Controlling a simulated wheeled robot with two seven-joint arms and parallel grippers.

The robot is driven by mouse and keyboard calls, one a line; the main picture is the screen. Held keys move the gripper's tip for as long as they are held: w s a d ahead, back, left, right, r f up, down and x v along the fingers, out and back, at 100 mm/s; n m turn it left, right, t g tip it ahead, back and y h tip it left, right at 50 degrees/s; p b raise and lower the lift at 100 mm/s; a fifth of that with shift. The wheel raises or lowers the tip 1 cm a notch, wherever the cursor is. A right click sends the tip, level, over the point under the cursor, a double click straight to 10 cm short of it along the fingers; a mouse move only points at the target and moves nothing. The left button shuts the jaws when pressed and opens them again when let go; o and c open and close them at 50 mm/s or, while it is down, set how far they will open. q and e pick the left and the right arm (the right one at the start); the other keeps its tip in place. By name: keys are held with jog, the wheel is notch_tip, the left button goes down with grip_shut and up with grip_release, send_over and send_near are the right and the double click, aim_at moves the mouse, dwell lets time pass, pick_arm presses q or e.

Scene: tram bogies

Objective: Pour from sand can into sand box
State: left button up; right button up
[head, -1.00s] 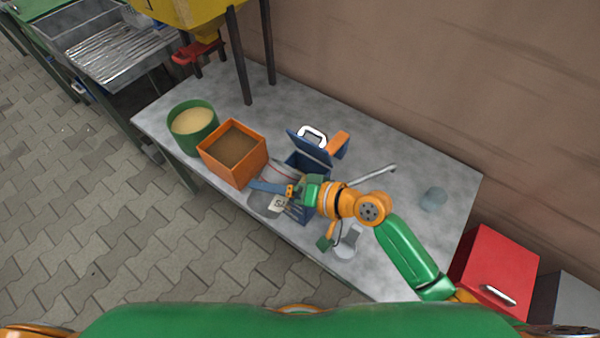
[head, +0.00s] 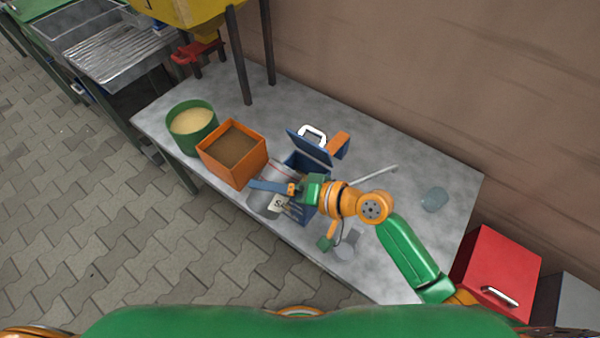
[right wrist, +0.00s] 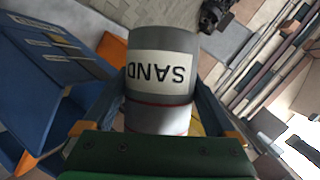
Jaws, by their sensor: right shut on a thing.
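The sand can (head: 264,201) is a grey cylinder with a red line and a white SAND label. My right gripper (head: 276,193) is shut around it. In the right wrist view the can (right wrist: 165,45) sits between the two blue fingers, its label upside down. The can is beside and partly in front of a blue box (head: 305,212) with its lid raised, likely the sand box. The right wrist view shows small label plates on the blue box (right wrist: 40,85). Its inside is mostly hidden. I cannot tell whether sand is leaving the can. My left gripper is not in view.
An orange box (head: 212,170) with brown fill and a green round tub (head: 180,143) with pale sand stand left of the can. A glass jar (head: 434,199) and a metal rod (head: 375,176) are on the grey table (head: 400,230). The table's right part is mostly clear.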

jog(key=shift+w+d+f+m+g+y+b, duration=0.15)
jog(key=shift+f+m+g+y+b, duration=0.2)
jog(key=shift+m+b, duration=0.65)
dwell(2.2)
jog(key=shift+w+d+r+m+g+y+b, duration=0.3)
jog(key=shift+w+d+r+y+b, duration=0.15)
jog(key=shift+w+b, duration=0.2)
dwell(1.6)
jog(key=shift+w+r, duration=0.1)
dwell(0.9)
